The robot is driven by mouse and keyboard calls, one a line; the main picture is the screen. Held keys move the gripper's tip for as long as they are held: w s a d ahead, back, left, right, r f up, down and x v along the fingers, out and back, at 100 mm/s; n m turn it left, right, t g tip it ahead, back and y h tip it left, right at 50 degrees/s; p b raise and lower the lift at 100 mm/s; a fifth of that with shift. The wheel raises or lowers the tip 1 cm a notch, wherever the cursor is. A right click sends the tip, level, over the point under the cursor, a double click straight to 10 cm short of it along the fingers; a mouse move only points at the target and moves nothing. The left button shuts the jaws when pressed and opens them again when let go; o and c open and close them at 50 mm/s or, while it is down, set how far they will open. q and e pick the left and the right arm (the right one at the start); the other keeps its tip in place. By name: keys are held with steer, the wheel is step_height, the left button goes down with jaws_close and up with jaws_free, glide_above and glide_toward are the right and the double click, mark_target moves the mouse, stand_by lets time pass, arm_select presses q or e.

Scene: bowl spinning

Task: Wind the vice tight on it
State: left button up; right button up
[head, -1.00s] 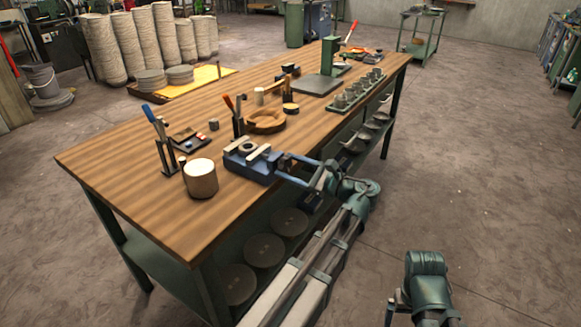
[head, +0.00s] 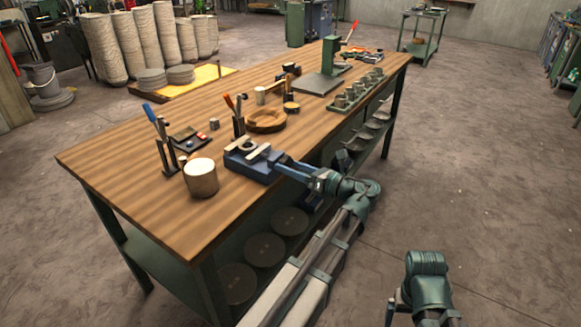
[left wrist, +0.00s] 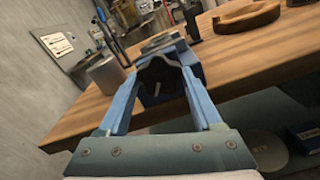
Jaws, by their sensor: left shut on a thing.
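The blue vice (head: 245,163) stands at the near edge of the bench, with a small pale piece (head: 248,146) at its jaws. I cannot tell how tightly the jaws close on it. My left gripper (head: 287,163) reaches the vice's front, on the side facing the bench edge. In the left wrist view its two blue fingers (left wrist: 162,84) converge on a dark part at the vice's front, apparently the handle.
A pale cylinder (head: 200,178) stands left of the vice. Behind are a wooden ring-shaped bowl (head: 266,121), a blue-handled tool stand (head: 160,135) and a small dark tray (head: 188,138). Round discs (head: 264,250) lie on the lower shelf. The floor to the right is clear.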

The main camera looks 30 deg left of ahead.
arm_select(q)
steer(key=shift+m, duration=0.4)
steer(key=o, duration=1.4)
steer(key=shift+d, duration=0.1)
steer(key=d, duration=0.9)
steer(key=s+d, duration=0.1)
steer(key=d, duration=0.3)
steer(key=shift+d, duration=0.3)
steer(key=shift+a, duration=0.1)
steer(key=a, duration=0.9)
steer(key=w+a, duration=0.1)
steer(key=a, duration=0.3)
steer(key=shift+a, duration=0.3)
